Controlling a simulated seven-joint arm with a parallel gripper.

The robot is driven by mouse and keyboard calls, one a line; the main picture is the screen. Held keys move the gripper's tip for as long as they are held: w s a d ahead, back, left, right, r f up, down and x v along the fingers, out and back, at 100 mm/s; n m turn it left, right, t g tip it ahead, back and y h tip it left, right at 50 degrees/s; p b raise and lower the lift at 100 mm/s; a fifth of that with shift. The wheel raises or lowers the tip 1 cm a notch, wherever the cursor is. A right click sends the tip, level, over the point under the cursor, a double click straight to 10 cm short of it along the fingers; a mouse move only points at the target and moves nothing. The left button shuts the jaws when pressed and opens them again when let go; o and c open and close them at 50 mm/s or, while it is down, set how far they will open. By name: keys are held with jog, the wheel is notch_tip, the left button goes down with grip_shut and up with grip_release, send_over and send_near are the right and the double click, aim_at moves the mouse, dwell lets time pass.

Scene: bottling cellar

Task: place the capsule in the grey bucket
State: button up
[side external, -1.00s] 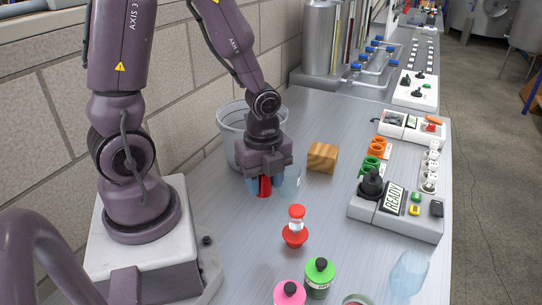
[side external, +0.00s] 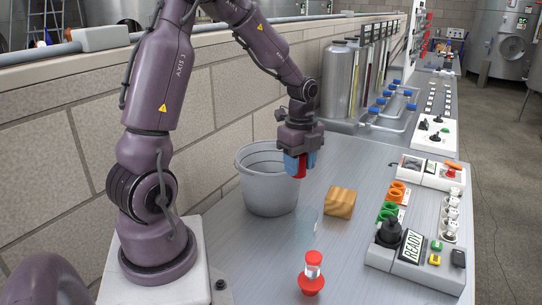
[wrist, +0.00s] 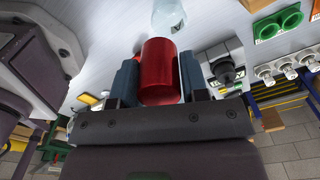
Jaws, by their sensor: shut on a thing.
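The red capsule (side external: 299,171) is a short red cylinder between the two blue fingers of my gripper (side external: 301,164). In the wrist view the capsule (wrist: 159,72) sits between both fingers of my gripper (wrist: 159,80), which is shut on it. The grey bucket (side external: 267,195) stands upright on the bench near the wall. In the side view my gripper and the capsule show just right of the bucket's rim, raised off the bench. The upper inner wall of the bucket shows; its bottom is hidden.
A wooden block (side external: 341,203) and a clear cup (side external: 307,226) stand right of the bucket. A red-and-clear object (side external: 312,278) stands nearer the camera. A control panel (side external: 408,261) with a READY sign lies along the right edge, with orange rings (side external: 397,190) behind it.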

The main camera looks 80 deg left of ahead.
jog(key=a+f+n, duration=0.2)
jog(key=a, duration=1.3)
jog(key=f, duration=1.2)
jog(key=shift+d, duration=0.25)
jog(key=shift+f, duration=2.15)
jog(key=shift+f, duration=0.15)
jog(key=o, duration=0.6)
